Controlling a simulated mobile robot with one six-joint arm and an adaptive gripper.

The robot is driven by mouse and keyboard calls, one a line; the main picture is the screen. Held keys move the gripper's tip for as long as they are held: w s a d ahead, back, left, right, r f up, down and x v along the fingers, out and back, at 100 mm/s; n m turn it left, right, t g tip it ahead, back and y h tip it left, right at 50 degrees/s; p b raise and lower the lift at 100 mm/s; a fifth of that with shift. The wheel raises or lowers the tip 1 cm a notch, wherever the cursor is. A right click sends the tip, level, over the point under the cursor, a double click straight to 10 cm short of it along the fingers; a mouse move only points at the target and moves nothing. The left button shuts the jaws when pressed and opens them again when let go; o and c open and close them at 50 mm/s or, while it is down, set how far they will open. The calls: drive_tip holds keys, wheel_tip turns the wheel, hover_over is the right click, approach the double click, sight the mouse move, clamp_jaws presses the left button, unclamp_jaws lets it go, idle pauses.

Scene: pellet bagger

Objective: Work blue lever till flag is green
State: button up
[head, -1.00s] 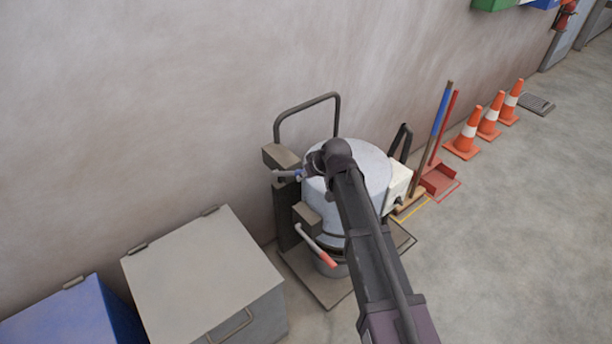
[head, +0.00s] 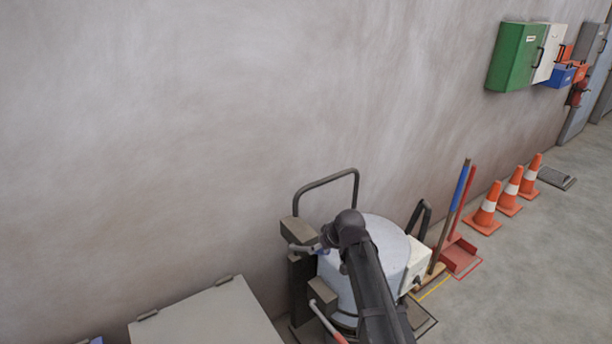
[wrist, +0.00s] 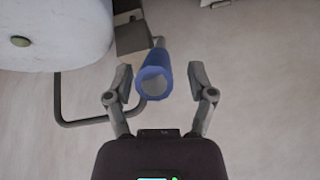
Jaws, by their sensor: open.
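The blue lever's grip (wrist: 155,82) points toward the camera in the wrist view, on a grey rod from a grey block (wrist: 130,38). My gripper (wrist: 161,75) is open, one finger on each side of the blue grip, with gaps visible on both sides. In the head view my gripper (head: 332,236) is at the upper left of the white drum machine (head: 385,232) and hides most of the lever; a bit of blue (head: 324,244) shows. I cannot make out a flag.
A second lever (head: 322,316) with a red grip sits lower on the machine. A bent pipe handle (head: 327,177) rises behind it against the wall. A grey bin (head: 210,320) stands at the left. A broom, dustpan and orange cones (head: 484,212) stand at the right.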

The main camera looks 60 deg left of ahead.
drive_tip(key=shift+a+r+h+p, duration=1.2)
drive_tip(key=shift+a+r+p, duration=0.75)
drive_tip(key=shift+p, duration=0.5)
drive_tip(key=a+r+h+p, duration=0.3)
drive_tip(key=a+p, duration=0.1)
drive_tip(key=a, duration=0.2)
wheel_tip(320, 180, up, 14)
drive_tip(key=p, duration=1.4)
drive_tip(key=shift+w+h, duration=0.3)
